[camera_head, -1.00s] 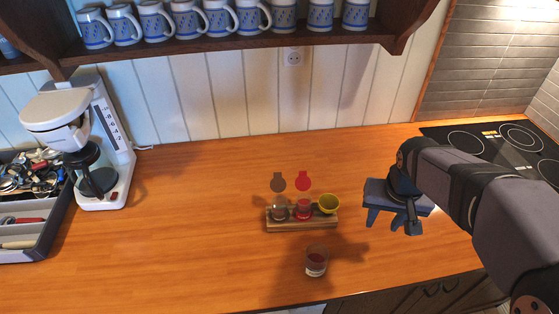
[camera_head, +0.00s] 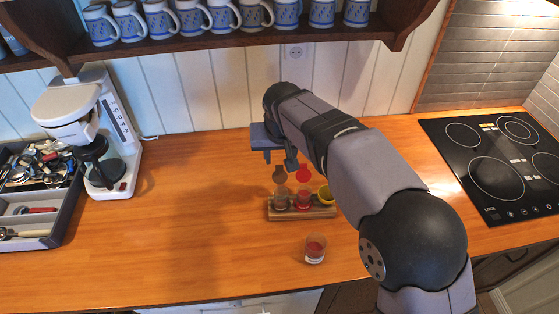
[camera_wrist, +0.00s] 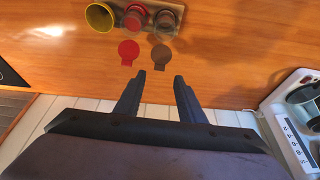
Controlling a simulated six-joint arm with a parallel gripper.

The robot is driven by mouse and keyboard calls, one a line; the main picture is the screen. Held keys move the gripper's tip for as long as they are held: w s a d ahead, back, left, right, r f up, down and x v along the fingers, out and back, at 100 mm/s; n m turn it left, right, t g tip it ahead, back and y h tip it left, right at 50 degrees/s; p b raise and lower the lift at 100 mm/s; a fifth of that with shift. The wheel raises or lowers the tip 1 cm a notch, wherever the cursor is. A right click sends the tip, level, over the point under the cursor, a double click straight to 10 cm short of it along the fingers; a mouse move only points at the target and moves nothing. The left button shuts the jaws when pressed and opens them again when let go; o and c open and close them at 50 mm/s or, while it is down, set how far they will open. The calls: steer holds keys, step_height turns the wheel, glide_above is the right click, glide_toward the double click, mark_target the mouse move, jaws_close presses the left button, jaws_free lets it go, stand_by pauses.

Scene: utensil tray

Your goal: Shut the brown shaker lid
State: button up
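The brown shaker (camera_head: 281,197) stands at the left of a small wooden rack (camera_head: 290,214). Its round brown lid (camera_head: 279,174) is swung open toward the wall. In the wrist view the brown lid (camera_wrist: 161,58) lies just beyond my fingertips, and the brown shaker (camera_wrist: 164,22) is behind it. A red shaker (camera_head: 303,197) with its red lid (camera_head: 304,173) open stands beside it. My gripper (camera_wrist: 161,77) is open and empty, its two fingers apart on the wall side of the lids. In the head view my gripper (camera_head: 279,161) is above and behind the lids.
A yellow cup (camera_head: 325,194) is at the rack's right end, partly covered by my arm. A glass with red contents (camera_head: 315,249) stands in front. A coffee maker (camera_head: 120,150) and utensil tray (camera_head: 60,215) are left. The counter between is clear.

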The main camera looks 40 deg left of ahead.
mark_target(279, 167)
steer(key=shift+p+x, duration=1.05)
steer(key=shift+x, duration=1.75)
steer(key=shift+c, duration=0.2)
jaws_close()
